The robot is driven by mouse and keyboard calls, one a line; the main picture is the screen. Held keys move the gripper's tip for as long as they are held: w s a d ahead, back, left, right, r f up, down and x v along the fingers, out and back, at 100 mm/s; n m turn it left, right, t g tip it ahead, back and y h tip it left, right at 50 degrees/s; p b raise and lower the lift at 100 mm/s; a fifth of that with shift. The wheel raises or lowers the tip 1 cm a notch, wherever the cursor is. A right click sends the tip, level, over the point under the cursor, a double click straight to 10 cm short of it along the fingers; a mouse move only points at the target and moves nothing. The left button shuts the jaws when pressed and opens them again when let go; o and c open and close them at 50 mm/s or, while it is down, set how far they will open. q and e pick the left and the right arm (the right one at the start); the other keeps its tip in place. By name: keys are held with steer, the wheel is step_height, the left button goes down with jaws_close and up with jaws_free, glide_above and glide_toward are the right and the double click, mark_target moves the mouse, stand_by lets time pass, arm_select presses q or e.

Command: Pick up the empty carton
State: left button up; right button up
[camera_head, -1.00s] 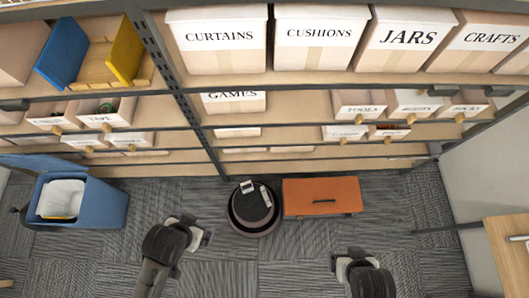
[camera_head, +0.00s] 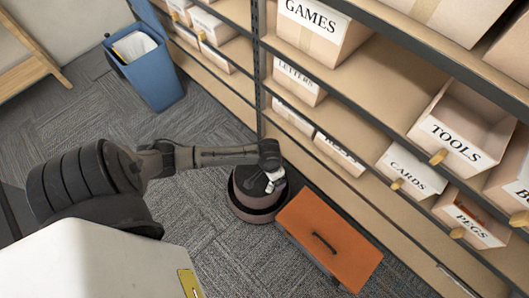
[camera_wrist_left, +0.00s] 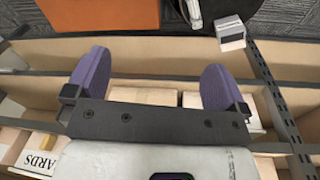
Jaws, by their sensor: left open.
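My left gripper (camera_wrist_left: 155,62) is open, its two purple fingers wide apart with nothing held between them. Behind the fingers, in the left wrist view, is the low part of the shelving. In the head view my left arm reaches in from the left, its end above the round dark robot vacuum (camera_head: 247,198). A small pale box (camera_wrist_left: 230,28) with a grey face shows at the upper right of the left wrist view, beside the vacuum, apart from the fingers. I cannot tell whether it is the empty carton. My right gripper is out of view.
The shelving (camera_head: 345,135) holds labelled bins, including TOOLS (camera_head: 462,132) and CARDS (camera_head: 412,170). A blue bin (camera_head: 158,80) with a white liner stands far left. Carpet before it is clear.

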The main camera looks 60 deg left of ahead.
arm_select(q)
steer(key=w+a+f+n+b, duration=0.2)
steer(key=a+f+b, duration=0.4)
steer(key=a, duration=0.1)
steer(key=w+a+f+n+b, duration=0.2)
steer(key=w+a+f+b, duration=0.1)
steer(key=a+f+b, duration=0.3)
steer(key=w+a+f+n+y+b, duration=0.1)
steer(key=w+a+f+n+b, duration=0.1)
steer(key=a+f+b, duration=0.4)
steer(key=shift+w+a+f+n+g+b, duration=0.15)
steer(key=shift+w+a+b, duration=0.15)
steer(key=shift+a, duration=0.15)
steer(key=shift+w+a+f+n+g+b, duration=0.15)
steer(key=shift+a+b, duration=0.1)
steer(key=shift+a, duration=0.15)
step_height(320, 180, down, 6)
steer(key=b, duration=0.4)
steer(key=shift+a+f, duration=0.1)
steer(key=shift+f, duration=0.15)
steer(key=shift+f+b, duration=0.4)
steer(key=shift+f, duration=0.45)
step_height(320, 180, down, 5)
steer(key=b, duration=0.4)
steer(key=shift+f+b, duration=0.1)
steer(key=shift+b, duration=0.2)
